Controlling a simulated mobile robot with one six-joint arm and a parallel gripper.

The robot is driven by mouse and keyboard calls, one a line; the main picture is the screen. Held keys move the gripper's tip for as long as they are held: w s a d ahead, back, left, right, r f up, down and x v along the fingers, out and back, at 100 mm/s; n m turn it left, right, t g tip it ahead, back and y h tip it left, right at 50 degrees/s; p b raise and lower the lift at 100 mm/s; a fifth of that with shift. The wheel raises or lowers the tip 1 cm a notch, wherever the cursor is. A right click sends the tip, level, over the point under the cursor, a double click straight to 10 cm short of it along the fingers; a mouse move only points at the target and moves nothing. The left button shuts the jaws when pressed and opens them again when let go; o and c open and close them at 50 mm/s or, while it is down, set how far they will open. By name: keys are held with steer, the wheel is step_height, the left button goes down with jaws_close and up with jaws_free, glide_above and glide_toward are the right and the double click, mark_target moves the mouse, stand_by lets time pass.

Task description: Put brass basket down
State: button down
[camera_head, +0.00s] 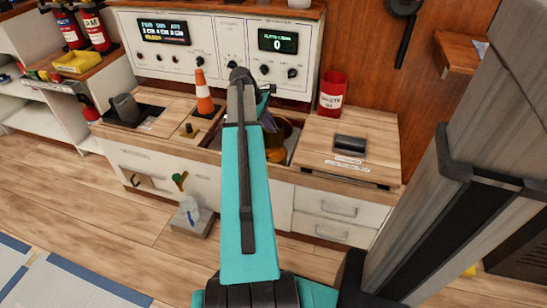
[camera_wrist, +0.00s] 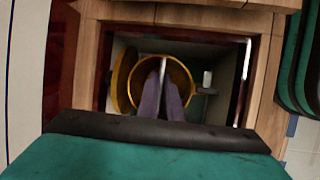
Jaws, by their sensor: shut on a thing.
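The brass basket (camera_head: 289,133) shows in the head view in an open recess of the wooden counter, partly hidden behind my teal arm. In the wrist view its round golden rim (camera_wrist: 186,77) lies around the tips of my gripper (camera_wrist: 163,84). My gripper points down into the recess, with its two purple-grey fingers close together and a thin pale strip between them. The gripper is shut on the basket, but the exact grip is hard to make out. I cannot tell whether the basket's underside touches the recess floor.
A dark block (camera_head: 350,144) lies on the right counter top. A white control panel (camera_head: 222,48) rises behind.

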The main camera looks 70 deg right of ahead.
mark_target(273, 146)
step_height(273, 146, down, 9)
steer(key=b, duration=0.3)
steer(key=shift+f, duration=0.15)
steer(key=shift+f, duration=0.1)
steer(key=shift+f+b, duration=1.35)
steer(key=shift+f, duration=1.4)
steer(key=c, duration=2.2)
jaws_free()
steer(key=shift+o, duration=1.4)
steer(key=p+v, duration=0.5)
steer(key=v, duration=0.7)
steer(key=shift+p, duration=0.35)
